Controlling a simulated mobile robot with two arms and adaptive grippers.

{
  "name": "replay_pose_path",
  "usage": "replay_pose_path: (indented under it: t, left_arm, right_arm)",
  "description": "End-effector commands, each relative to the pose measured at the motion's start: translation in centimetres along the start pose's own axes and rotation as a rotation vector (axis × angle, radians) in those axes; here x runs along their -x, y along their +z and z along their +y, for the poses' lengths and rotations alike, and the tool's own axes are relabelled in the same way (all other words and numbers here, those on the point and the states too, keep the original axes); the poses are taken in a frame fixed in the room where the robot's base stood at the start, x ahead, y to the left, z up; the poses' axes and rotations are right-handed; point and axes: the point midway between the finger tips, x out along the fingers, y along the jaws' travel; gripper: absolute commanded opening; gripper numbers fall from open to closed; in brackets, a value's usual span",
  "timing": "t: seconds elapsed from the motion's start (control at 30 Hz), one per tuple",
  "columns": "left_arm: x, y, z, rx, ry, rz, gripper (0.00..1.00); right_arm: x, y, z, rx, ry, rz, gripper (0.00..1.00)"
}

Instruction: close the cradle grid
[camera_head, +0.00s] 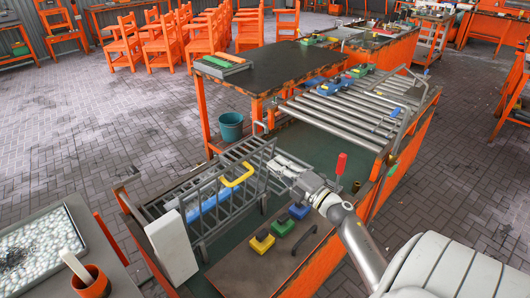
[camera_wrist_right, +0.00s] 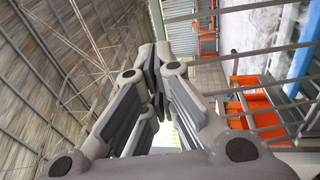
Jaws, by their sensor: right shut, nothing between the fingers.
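The cradle grid (camera_head: 236,199), a frame of grey metal bars with a yellow handle (camera_head: 238,174), stands steeply tilted at the left of the orange-edged bench. A long blue piece (camera_head: 216,203) lies behind its bars. My right gripper (camera_head: 277,166) reaches in from the right, at the grid's right end; I cannot tell whether it touches the bars. Its fingers are shut and empty, meeting in the right wrist view (camera_wrist_right: 158,65). Grey bars (camera_wrist_right: 265,100) and a blue piece (camera_wrist_right: 303,50) show right of it there. My left gripper is not in view.
A white block (camera_head: 172,246) stands at the grid's near left end. Yellow, green and blue clamps (camera_head: 282,227) sit on a brown plate in front. A red-handled lever (camera_head: 341,164) rises right of my gripper. A second rack of bars (camera_head: 345,108) lies behind.

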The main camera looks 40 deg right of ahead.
Motion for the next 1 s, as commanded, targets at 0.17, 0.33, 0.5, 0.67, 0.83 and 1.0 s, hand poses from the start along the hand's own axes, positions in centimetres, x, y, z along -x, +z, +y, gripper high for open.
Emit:
replay_pose_path:
  t: [0.17,0.33,0.5,0.67,0.83,1.0]
  left_arm:
    - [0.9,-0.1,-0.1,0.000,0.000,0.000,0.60]
    - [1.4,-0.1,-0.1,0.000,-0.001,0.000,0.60]
    - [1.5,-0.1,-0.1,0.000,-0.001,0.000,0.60]
    - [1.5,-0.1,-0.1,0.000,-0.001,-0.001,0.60]
    - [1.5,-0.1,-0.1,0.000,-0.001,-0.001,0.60]
    - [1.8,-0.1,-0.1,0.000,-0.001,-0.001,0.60]
  right_arm:
    - [-2.9,0.0,0.2,-0.002,0.002,0.000,0.00]
    - [-4.7,0.0,0.1,-0.002,0.001,-0.001,0.00]
    - [-5.5,0.0,0.0,-0.002,0.000,0.000,0.00]
    - [-5.6,0.0,0.0,-0.002,0.000,0.000,0.00]
    - [-5.6,0.0,0.0,-0.002,0.000,0.000,0.00]
    - [-5.8,0.0,0.1,-0.002,-0.005,0.001,0.00]
